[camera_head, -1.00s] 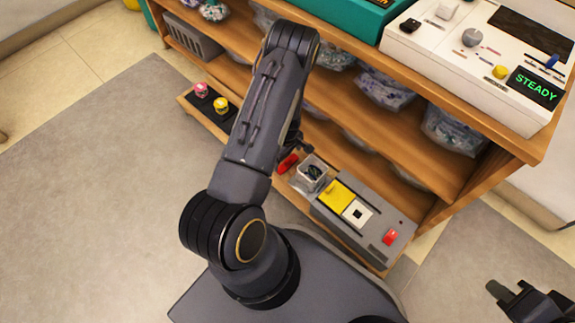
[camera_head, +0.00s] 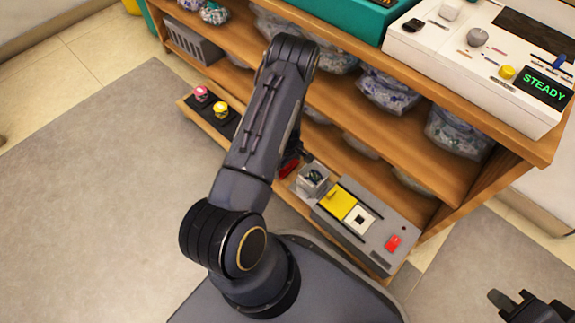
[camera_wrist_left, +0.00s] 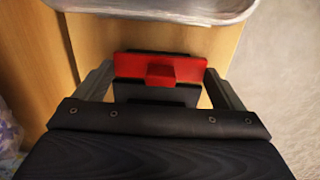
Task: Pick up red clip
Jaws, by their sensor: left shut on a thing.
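The red clip (camera_wrist_left: 158,68) is between the two fingers of my left gripper (camera_wrist_left: 160,82) in the left wrist view, and the fingers are shut on its ends. In the head view the red clip (camera_head: 289,167) shows partly beside my left forearm, just left of a small clear container. My left gripper is mostly hidden behind the arm there. My right gripper (camera_head: 507,302) shows at the lower right edge, far from the clip, over the floor; I cannot tell how its fingers stand.
The clear container (camera_head: 312,178) stands on the low shelf. A grey panel with a yellow part (camera_head: 338,201) and a red switch (camera_head: 393,242) lies right of it. Pink and yellow knobs (camera_head: 221,109) sit to the left. The wooden shelf (camera_head: 440,183) rises behind. The floor at left is clear.

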